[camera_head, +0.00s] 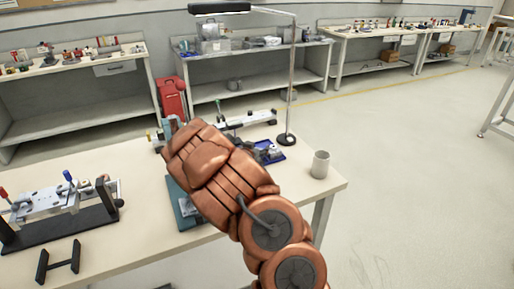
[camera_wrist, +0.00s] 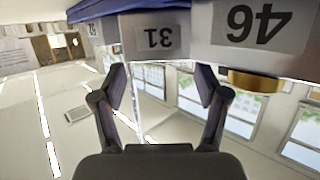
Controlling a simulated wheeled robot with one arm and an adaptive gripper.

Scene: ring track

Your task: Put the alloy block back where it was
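In the wrist view, which appears upside down, a grey block labelled 31 (camera_wrist: 156,40) is just beyond my gripper (camera_wrist: 162,85). The fingers are spread apart with nothing between them. A larger grey block labelled 46 (camera_wrist: 225,28) stands to its right in the picture, with a brass-coloured round part (camera_wrist: 255,80) on it. Another labelled block (camera_wrist: 96,30) is at left. I cannot tell which is the alloy block. In the head view, small metal pieces lie in a blue tray (camera_head: 276,158) on the workbench (camera_head: 140,185). My copper arm hides the gripper there.
A grey cup (camera_head: 320,165) stands near the bench's right corner. A lamp stand (camera_head: 287,138) rises behind the tray. A clamp fixture (camera_head: 60,205) and a black H-shaped stand (camera_head: 58,262) are at left. A teal mat (camera_head: 182,208) shows under my arm. Open floor lies right.

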